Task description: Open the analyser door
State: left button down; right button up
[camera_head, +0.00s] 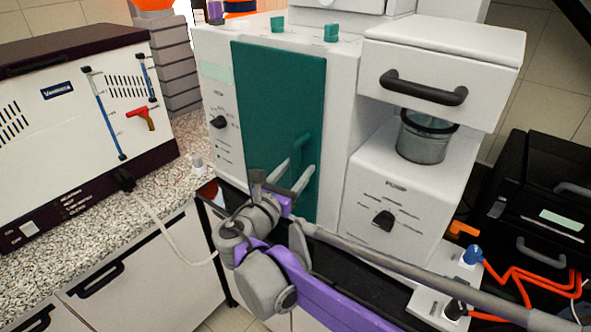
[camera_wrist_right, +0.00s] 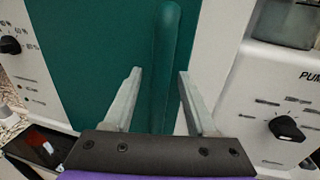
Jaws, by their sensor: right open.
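The analyser is a white machine with a teal door (camera_head: 265,115), which looks shut. The door's upright teal handle (camera_head: 302,160) is on its right side. My right gripper (camera_head: 291,178) is open at the lower part of the handle. In the right wrist view the handle (camera_wrist_right: 167,60) stands between the two fingers of the gripper (camera_wrist_right: 158,88), with a gap on each side. I cannot tell how deep the handle sits between the fingers. My left gripper is not in view.
Right of the door are a black knob (camera_head: 384,221), a metal cup (camera_head: 426,138) and a drawer with a black handle (camera_head: 423,88). A granite counter (camera_head: 95,240) with another instrument (camera_head: 75,110) is at left. Orange cables (camera_head: 520,285) and black boxes (camera_head: 545,200) are at right.

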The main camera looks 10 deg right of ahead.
grip_shut()
dwell(1.4)
